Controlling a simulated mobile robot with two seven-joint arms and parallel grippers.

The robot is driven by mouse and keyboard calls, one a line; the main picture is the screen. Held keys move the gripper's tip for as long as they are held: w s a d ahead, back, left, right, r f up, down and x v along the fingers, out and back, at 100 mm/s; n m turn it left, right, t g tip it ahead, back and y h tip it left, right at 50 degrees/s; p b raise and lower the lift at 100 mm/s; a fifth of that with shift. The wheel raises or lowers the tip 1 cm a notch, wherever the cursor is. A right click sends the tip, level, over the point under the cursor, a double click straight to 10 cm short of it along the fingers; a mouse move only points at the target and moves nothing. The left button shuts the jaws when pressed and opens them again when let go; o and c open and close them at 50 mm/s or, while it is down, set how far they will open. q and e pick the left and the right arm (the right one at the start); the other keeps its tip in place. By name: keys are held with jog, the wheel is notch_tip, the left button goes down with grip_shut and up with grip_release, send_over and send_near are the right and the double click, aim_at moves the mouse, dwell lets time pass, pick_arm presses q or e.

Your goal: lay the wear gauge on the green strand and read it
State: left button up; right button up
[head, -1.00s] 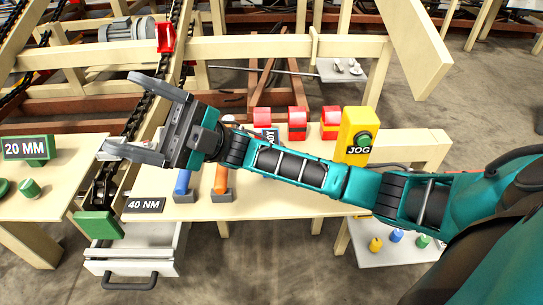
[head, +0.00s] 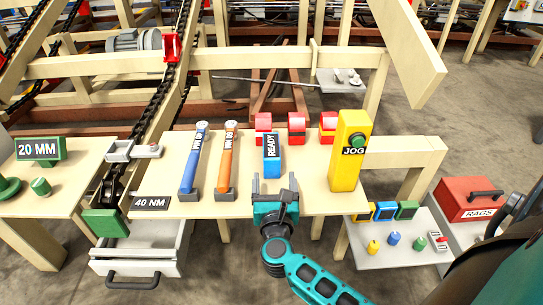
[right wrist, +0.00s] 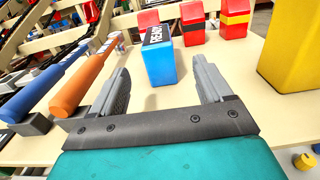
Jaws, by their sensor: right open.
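A small grey gauge-like device (head: 133,150) with a red spot at its right end lies across the dark chain strand (head: 148,118), just above the green block (head: 105,222) at the strand's lower end. I take it for the wear gauge; any reading on it is too small to make out. My right gripper (head: 274,184) is open and empty, well to the right of the gauge, in front of the blue READY block (head: 271,160). In the right wrist view the open fingers (right wrist: 163,80) stand apart with the blue block (right wrist: 160,65) beyond them. My left gripper is not in view.
Blue (head: 190,168) and orange (head: 228,165) wrenches rest on stands left of my gripper. A yellow JOG box (head: 349,145) stands right. Several red blocks (head: 297,128) line the back. An open drawer (head: 135,255) is below the table's left end.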

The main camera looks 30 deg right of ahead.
aim_at(272, 147)
jog(key=x, duration=0.6)
jog(key=shift+b, duration=0.35)
jog(key=shift+r+b+x, duration=0.2)
jog(key=shift+x, duration=1.25)
jog(key=shift+r+b+x, duration=0.2)
jog(key=shift+x, duration=1.25)
jog(key=shift+a, duration=0.15)
jog(key=shift+c, duration=0.4)
jog(key=c, duration=1.1)
jog(key=shift+w+r, duration=0.1)
jog(key=shift+c, duration=1.1)
